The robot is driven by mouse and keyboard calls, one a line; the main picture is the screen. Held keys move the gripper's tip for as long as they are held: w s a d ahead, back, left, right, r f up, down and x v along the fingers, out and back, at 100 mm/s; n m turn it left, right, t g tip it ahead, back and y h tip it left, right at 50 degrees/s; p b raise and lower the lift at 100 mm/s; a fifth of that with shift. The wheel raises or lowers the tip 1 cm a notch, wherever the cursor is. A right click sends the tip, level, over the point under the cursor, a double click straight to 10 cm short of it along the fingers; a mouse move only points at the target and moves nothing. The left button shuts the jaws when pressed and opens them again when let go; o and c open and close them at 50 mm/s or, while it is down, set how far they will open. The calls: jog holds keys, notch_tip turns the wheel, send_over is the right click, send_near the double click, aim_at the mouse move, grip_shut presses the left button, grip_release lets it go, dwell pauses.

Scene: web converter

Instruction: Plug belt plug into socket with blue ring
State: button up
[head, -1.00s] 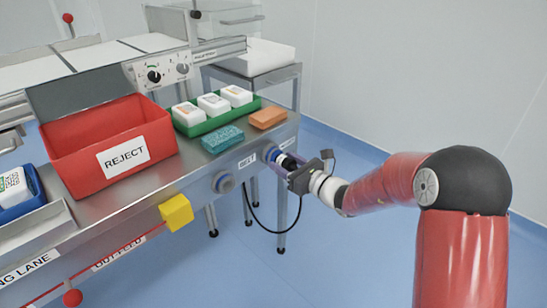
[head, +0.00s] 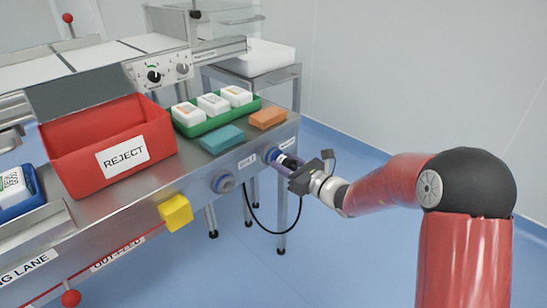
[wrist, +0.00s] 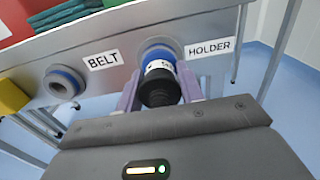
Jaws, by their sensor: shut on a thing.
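My gripper (wrist: 158,92) is shut on the plug, with one pale purple finger on each side. In the head view my gripper (head: 288,168) is at the panel's right end.
A black cable (head: 268,227) hangs below the panel. A yellow block (head: 176,212) juts from the front edge left of the empty socket.

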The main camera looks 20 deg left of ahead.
jog(key=shift+b+v, duration=0.65)
jog(key=shift+v, duration=3.3)
